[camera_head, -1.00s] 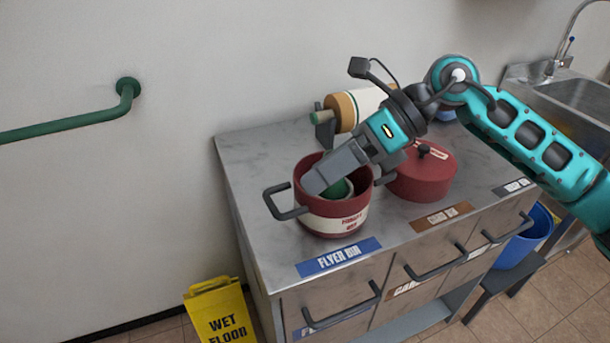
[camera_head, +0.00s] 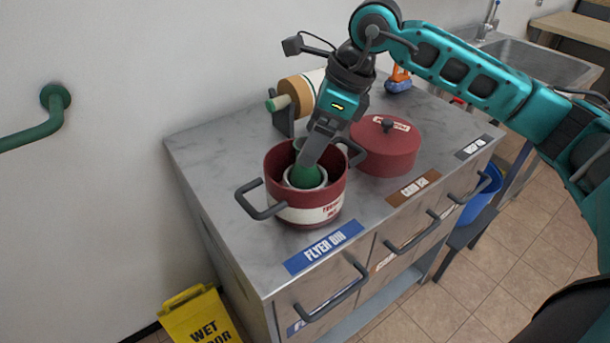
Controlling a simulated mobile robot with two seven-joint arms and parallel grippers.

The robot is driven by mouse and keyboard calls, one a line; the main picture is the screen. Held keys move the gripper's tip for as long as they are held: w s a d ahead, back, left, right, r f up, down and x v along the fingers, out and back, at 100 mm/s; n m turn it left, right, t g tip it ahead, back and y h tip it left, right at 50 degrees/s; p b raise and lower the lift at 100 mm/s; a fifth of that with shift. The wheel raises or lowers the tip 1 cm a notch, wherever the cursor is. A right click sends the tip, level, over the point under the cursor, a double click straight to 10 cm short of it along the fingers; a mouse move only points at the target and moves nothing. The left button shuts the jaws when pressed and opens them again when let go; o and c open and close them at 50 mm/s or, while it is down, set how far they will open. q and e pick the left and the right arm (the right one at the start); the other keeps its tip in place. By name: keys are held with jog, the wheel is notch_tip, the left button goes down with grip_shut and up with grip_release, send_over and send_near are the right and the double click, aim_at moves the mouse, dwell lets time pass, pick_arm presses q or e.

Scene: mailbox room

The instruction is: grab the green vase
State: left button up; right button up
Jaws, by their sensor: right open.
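The green vase (camera_head: 307,177) is inside the red and white pot (camera_head: 316,207), with its lower part hidden by the pot wall. A pale ring shows around it inside the pot. My right gripper (camera_head: 309,160) points down into the pot, its fingers at the vase's upper part. It is open; whether the fingers touch the vase I cannot tell. My left gripper is not in view.
The pot stands on a grey marble counter (camera_head: 222,165) near its front left. A red lidded pot (camera_head: 386,150) is close on the right. A roll holder (camera_head: 300,93) and an orange bottle (camera_head: 399,78) stand behind. A yellow wet floor sign (camera_head: 200,318) is at lower left.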

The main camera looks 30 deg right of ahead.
aim_at(305, 171)
jog(key=shift+x, duration=2.75)
jog(key=shift+a, duration=0.1)
jog(key=shift+c, duration=0.4)
jog(key=c, duration=1.2)
